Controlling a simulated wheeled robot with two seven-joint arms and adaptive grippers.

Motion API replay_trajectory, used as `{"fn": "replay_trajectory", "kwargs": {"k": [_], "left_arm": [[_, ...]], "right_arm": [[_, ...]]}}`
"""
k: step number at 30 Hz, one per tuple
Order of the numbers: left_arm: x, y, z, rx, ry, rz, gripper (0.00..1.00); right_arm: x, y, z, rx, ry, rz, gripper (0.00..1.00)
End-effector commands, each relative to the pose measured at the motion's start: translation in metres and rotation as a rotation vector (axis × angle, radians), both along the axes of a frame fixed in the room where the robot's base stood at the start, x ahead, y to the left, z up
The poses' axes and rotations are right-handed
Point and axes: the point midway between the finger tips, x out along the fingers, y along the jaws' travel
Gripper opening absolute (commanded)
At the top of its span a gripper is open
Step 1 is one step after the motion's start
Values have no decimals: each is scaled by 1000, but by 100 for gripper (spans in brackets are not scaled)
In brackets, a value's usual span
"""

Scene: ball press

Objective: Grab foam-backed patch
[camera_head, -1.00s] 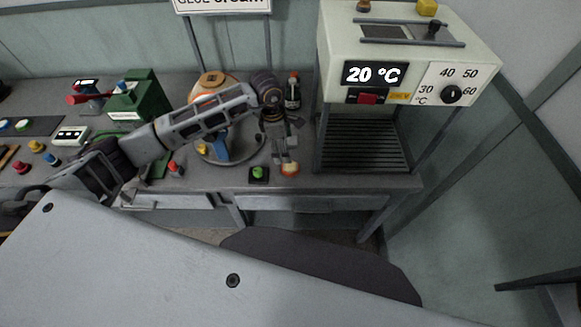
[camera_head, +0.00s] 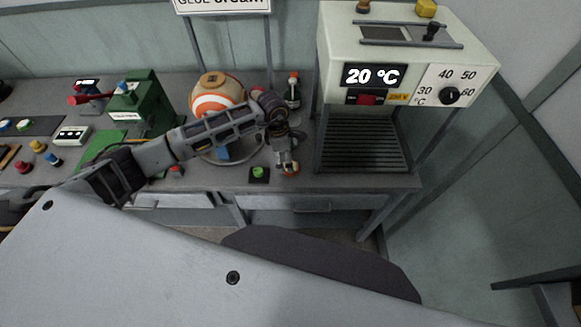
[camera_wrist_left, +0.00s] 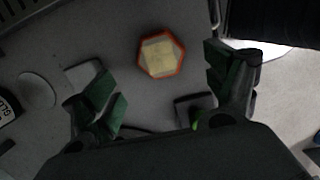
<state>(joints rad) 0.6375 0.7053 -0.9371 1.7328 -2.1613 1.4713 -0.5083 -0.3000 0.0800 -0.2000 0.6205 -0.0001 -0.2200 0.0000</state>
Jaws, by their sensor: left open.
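The foam-backed patch (camera_wrist_left: 161,54) is a small hexagonal piece with an orange-red rim and a pale yellow middle. It lies on the grey workbench between my spread fingers in the left wrist view, slightly beyond the fingertips. In the head view, the patch (camera_head: 292,172) shows only in part, under my gripper near the bench's front edge. My left gripper (camera_head: 286,158) points down over it. The left wrist view shows the gripper (camera_wrist_left: 166,82) open, its green-padded fingers on both sides with nothing between them. My right gripper is in no view.
A green button on a black base (camera_head: 259,174) sits just left of the patch. A heater with a 20 °C display (camera_head: 374,75) stands right. A green machine (camera_head: 140,105) is left.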

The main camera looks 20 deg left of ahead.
Motion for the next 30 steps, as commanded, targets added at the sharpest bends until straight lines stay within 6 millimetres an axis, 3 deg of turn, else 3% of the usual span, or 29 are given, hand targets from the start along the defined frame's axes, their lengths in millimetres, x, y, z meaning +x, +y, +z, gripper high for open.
{"fn": "replay_trajectory", "kwargs": {"k": [13, 30], "left_arm": [[1, -10, -41, -1, 3, 1, 86], [2, -11, -45, -1, 2, 0, 85]], "right_arm": [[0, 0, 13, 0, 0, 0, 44], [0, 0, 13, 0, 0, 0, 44]]}}
